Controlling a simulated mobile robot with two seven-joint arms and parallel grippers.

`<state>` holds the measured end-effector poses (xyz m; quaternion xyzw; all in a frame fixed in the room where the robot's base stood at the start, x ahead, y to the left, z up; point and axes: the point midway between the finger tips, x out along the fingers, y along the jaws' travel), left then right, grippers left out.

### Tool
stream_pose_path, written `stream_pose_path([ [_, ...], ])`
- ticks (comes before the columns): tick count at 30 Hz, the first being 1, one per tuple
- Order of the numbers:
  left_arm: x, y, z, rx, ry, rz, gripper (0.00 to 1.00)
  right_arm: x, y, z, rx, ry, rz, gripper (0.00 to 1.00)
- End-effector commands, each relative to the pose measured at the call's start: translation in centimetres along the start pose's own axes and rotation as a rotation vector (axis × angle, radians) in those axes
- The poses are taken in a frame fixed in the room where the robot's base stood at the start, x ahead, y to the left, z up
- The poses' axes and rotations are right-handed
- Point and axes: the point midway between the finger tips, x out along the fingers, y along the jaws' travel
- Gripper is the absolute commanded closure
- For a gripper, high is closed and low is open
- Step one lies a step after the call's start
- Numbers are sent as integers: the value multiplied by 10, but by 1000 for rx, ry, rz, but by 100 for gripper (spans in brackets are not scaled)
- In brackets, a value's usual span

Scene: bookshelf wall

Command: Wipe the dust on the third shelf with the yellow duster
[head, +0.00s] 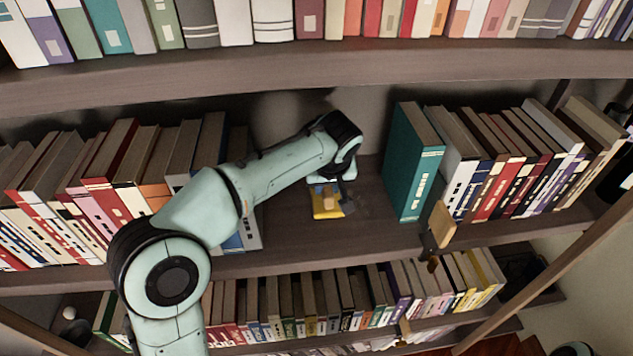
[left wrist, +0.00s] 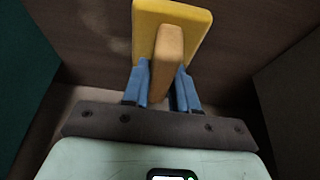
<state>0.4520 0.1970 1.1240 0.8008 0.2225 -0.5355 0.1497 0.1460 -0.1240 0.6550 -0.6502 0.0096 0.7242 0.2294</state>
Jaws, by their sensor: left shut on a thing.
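The yellow duster (head: 325,203) is on or just above the bare middle of the shelf (head: 290,235); I cannot tell whether it touches the board. In the left wrist view the duster (left wrist: 150,18) shows a flat yellow head and a tan handle. My left gripper (head: 328,184) is above it; in the left wrist view its blue fingers (left wrist: 160,85) are shut on the handle. A faint grey patch, perhaps dust (head: 358,206), lies just right of the duster. My right gripper is not in view.
A teal book (head: 412,165) stands at the right of the gap, with a row of books beyond it. More books (head: 60,200) fill the left side, partly behind my arm. A shelf board (head: 300,72) runs above. A tan wooden piece (head: 441,224) is at the front edge.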

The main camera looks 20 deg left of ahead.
Motion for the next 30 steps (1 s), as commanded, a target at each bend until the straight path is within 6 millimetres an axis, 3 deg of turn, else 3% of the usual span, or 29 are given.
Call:
stream_pose_path([
  [15, -1, 33, 0, 4, -2, 0, 97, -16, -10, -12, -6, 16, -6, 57],
  [23, 0, 42, 0, 2, -1, 0, 97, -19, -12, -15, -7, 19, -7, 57],
  [30, 0, 63, -1, 3, 0, 1, 97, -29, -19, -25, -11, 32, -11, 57],
])
